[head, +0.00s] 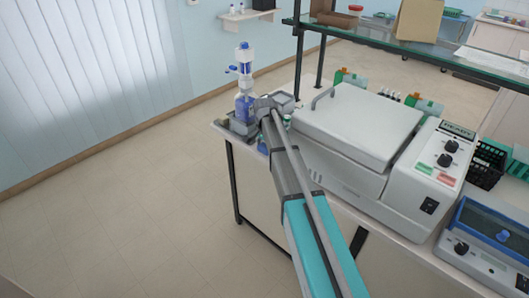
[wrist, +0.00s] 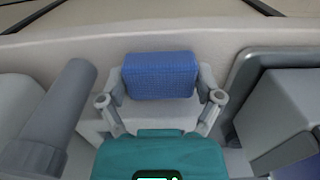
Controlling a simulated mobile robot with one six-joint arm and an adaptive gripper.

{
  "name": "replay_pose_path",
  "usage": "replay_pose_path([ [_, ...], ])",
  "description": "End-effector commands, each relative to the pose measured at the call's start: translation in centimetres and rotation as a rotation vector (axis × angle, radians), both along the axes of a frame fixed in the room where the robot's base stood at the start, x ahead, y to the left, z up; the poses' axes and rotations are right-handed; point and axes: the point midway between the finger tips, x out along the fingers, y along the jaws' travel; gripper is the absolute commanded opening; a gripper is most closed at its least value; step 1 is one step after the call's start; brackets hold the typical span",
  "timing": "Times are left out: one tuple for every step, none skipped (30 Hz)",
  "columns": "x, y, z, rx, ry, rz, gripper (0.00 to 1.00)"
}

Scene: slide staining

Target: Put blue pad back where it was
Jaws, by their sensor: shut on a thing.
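In the wrist view a blue pad (wrist: 160,76) with a woven-looking surface sits between the two fingers of my gripper (wrist: 161,95). The fingers press on its left and right sides, so my gripper is shut on it. A pale grey block-like surface lies just under and in front of the pad; I cannot tell whether the pad touches it. In the head view my gripper (head: 262,106) is at the far left end of the bench, and the pad cannot be made out clearly there.
A blue-and-clear bottle-like device (head: 244,80) stands close to my gripper at the bench end. A large white machine (head: 358,120) with a lid stands to the right. In the wrist view a grey cylinder (wrist: 62,105) is at left and a dark grey tray rim (wrist: 240,75) at right.

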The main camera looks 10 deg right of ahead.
Motion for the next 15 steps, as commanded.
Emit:
replay_pose_path([
  [0.00, -0.01, -0.26, 0.000, 0.000, 0.000, 0.45],
  [0.00, -0.02, -0.27, 0.000, 0.000, 0.000, 0.45],
  [0.00, -0.03, -0.25, 0.000, 0.000, 0.000, 0.45],
  [0.00, -0.03, -0.23, 0.000, 0.000, 0.000, 0.45],
  [0.00, -0.04, -0.21, 0.000, 0.000, 0.000, 0.45],
  [-0.01, -0.04, -0.18, 0.000, 0.000, 0.000, 0.45],
  [-0.01, -0.04, -0.18, 0.000, 0.000, -0.001, 0.45],
  [0.00, -0.05, -0.17, 0.000, 0.000, -0.001, 0.45],
  [-0.01, -0.06, -0.17, 0.000, 0.000, -0.001, 0.45],
  [0.00, -0.06, -0.17, 0.000, 0.000, -0.001, 0.45],
  [0.00, -0.06, -0.19, 0.000, 0.000, -0.001, 0.45],
  [0.00, -0.06, -0.27, 0.000, 0.000, -0.001, 0.45],
  [0.00, -0.06, -0.36, 0.000, 0.000, -0.001, 0.45],
  [0.00, -0.08, -0.45, 0.000, 0.000, -0.001, 0.45],
  [0.00, -0.08, -0.55, 0.000, 0.000, -0.001, 0.45],
])
